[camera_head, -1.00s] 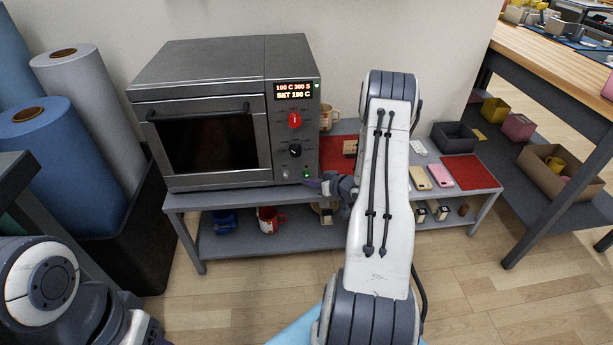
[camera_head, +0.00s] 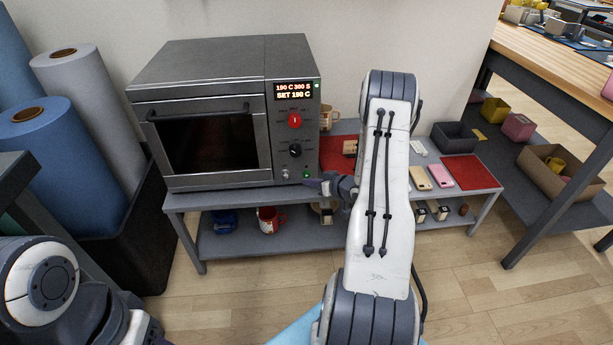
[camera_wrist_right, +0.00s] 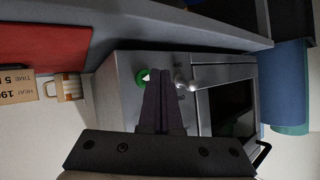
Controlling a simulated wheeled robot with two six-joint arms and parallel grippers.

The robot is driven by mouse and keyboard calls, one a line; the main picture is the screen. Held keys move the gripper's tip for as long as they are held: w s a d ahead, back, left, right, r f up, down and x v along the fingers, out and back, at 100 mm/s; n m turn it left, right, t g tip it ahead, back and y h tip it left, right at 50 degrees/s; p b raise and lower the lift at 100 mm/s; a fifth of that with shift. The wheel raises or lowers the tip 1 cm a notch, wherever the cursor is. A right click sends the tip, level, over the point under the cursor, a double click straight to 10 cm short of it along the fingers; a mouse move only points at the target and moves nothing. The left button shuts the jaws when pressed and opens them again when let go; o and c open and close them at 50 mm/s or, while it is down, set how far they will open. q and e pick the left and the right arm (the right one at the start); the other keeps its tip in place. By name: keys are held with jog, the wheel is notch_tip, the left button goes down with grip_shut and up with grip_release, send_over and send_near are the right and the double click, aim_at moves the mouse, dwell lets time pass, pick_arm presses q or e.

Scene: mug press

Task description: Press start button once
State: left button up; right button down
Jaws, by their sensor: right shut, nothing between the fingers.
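The grey oven-like mug press (camera_head: 215,90) stands on a low shelf bench, its door shut. Its display (camera_head: 293,91) reads "190 C 300 S, SET 190 C". Below are a red knob (camera_head: 295,121), a black knob (camera_head: 295,150) and a green button (camera_head: 306,175) low on the panel. My right gripper (camera_head: 314,183) is shut and empty, with its tips close to this button. In the right wrist view, the tips (camera_wrist_right: 165,72) partly cover the panel beside the green-ringed button (camera_wrist_right: 141,78); I cannot tell whether they touch. My left gripper is out of view.
A silver switch (camera_wrist_right: 184,86) sits beside the fingertips. A striped mug (camera_head: 328,118) and a red mat (camera_head: 336,155) are right of the press. Phone cases (camera_head: 440,176) lie farther right. The lower shelf holds a red mug (camera_head: 270,219). Fabric rolls (camera_head: 62,160) stand left.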

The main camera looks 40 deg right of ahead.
jog(key=shift+w, duration=0.1)
dwell(0.6)
jog(key=shift+w+d, duration=0.25)
jog(key=shift+w+d, duration=0.2)
jog(key=shift+w, duration=0.2)
dwell(0.7)
jog(key=shift+s, duration=0.15)
jog(key=shift+s+a+p, duration=0.45)
jog(key=shift+s+p, duration=0.05)
jog(key=shift+s, duration=0.15)
jog(key=shift+s+a+p, duration=0.2)
jog(key=shift+s+a, duration=0.25)
jog(key=shift+s, duration=0.25)
jog(key=shift+s+a+p, duration=0.2)
jog(key=shift+s+a, duration=0.2)
jog(key=shift+s, duration=0.35)
jog(key=shift+s+a+p, duration=0.2)
jog(key=shift+s+a, duration=0.25)
jog(key=shift+s, duration=0.25)
jog(key=shift+w, duration=0.1)
